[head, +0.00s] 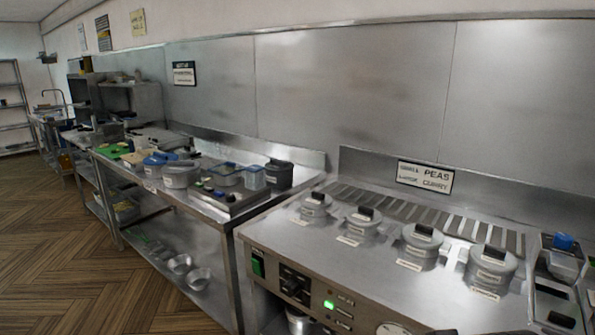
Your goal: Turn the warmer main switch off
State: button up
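The warmer (375,262) is the steel counter unit at the front right, with several lidded pots set in its top. Its front panel carries a green rocker-like switch (257,264) in a dark frame at the left end. A black control (294,284) sits to its right. A small green lamp (328,304) beyond that glows brightly. A round white dial (392,328) is cut by the bottom edge. Labels on the panel are too small to read. I cannot tell the switch's position from its shape. My gripper is not in view.
A steel table (205,198) with tubs and pans adjoins the warmer on the left, with bowls (198,279) on its lower shelf. A sign (425,177) stands behind the pots. The wooden floor (70,270) at left is clear.

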aim_at(257, 267)
jog(key=i+l+u, duration=0.1)
jog(key=i+u, duration=0.2)
jog(key=i, duration=0.2)
jog(key=i+l+u, duration=0.3)
jog(key=i, duration=0.15)
